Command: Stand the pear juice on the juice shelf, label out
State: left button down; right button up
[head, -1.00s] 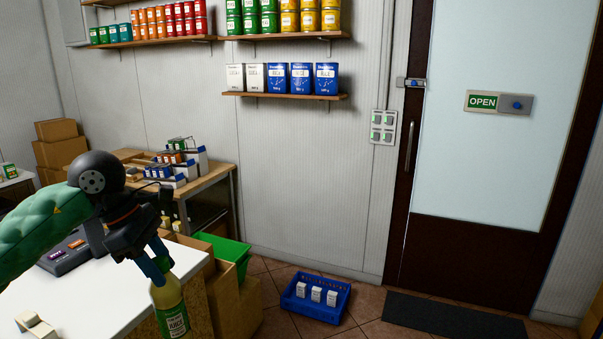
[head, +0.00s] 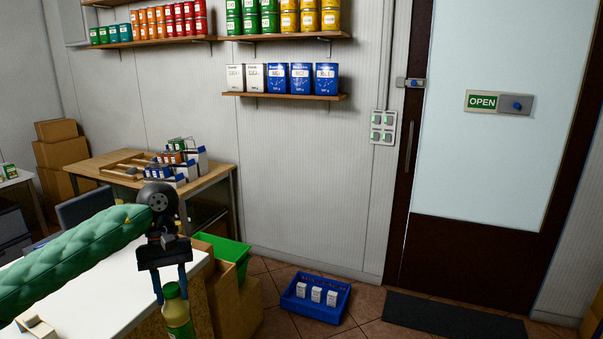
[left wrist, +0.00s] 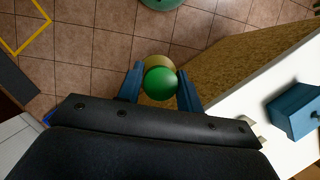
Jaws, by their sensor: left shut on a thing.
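A juice bottle (head: 177,312) with a green cap and pale yellow-green body is held upright between the blue fingers of my left gripper (head: 171,286). It is beyond the white counter's right edge, and its lower part is cut off by the frame. Its label is barely in view, so I cannot read the flavour. In the left wrist view the green cap (left wrist: 160,83) sits between the two fingers of my left gripper (left wrist: 160,88), seen from above. My right gripper is not in view. I cannot make out a juice shelf.
The white counter (head: 95,300) is at lower left. Cardboard boxes (head: 222,298) and a green crate (head: 228,250) stand beside it. A blue crate (head: 300,311) with small cartons is on the floor. A wall shelf (head: 285,96) holds white and blue packs.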

aim_at(190, 323)
pick_arm(q)
jog(key=f+m, duration=0.1)
jog(key=f, duration=0.2)
jog(key=d+f+m, duration=0.1)
jog(key=f, duration=0.3)
jog(key=d+f+m+y, duration=0.1)
jog(key=f, duration=0.3)
jog(key=shift+w, duration=0.4)
jog(key=s+d+f+m, duration=0.1)
jog(key=s+d+f, duration=0.1)
jog(key=d+f, duration=0.3)
notch_tip(190, 323, down, 4)
jog(key=shift+s+d+f+y, duration=0.15)
jog(key=shift+d+f+y, duration=0.05)
jog(key=shift+d+y, duration=0.1)
jog(key=shift+a, duration=0.1)
jog(key=shift+f, duration=0.1)
